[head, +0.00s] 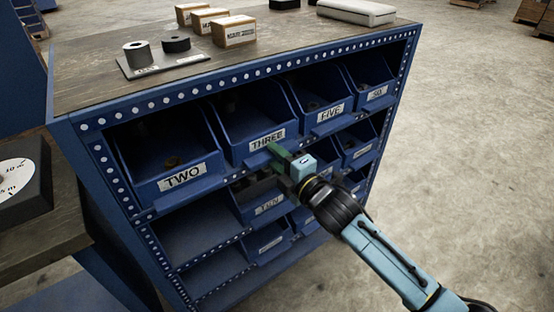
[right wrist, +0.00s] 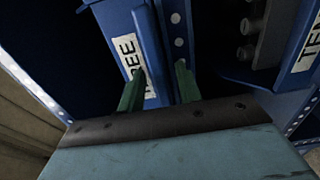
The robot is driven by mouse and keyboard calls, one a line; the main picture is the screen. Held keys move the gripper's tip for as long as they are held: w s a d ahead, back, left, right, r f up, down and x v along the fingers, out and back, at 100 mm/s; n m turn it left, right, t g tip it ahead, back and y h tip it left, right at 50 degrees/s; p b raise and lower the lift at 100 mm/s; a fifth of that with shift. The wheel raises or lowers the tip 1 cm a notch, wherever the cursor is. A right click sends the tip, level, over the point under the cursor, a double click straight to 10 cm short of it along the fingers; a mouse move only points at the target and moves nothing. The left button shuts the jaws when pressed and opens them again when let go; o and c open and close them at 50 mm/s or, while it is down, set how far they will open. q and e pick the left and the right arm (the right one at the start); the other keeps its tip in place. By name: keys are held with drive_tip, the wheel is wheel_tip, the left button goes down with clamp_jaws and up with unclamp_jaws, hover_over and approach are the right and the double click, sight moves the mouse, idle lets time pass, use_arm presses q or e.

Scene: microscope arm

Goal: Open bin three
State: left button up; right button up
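Bin three (head: 246,118) is a blue open-front bin with a white THREE label (head: 267,141), in the top row of the blue cabinet between bins TWO and FIVE. My right gripper (head: 277,152) is at the lower front edge of bin three, just below its label. In the right wrist view its two green fingers (right wrist: 158,88) stand apart. One finger lies over the end of the label (right wrist: 128,56) and the other is past the bin's lower edge, with a blue edge between them. Firm contact cannot be made out. My left gripper is not in view.
Bin TWO (head: 168,184) is at left and bin FIVE (head: 320,112) at right. A lower bin marked TEN (right wrist: 313,45) is close to the gripper. Small boxes (head: 233,31) stand on the cabinet top (head: 105,50).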

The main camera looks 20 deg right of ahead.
drive_tip(key=shift+c, duration=0.3)
clamp_jaws()
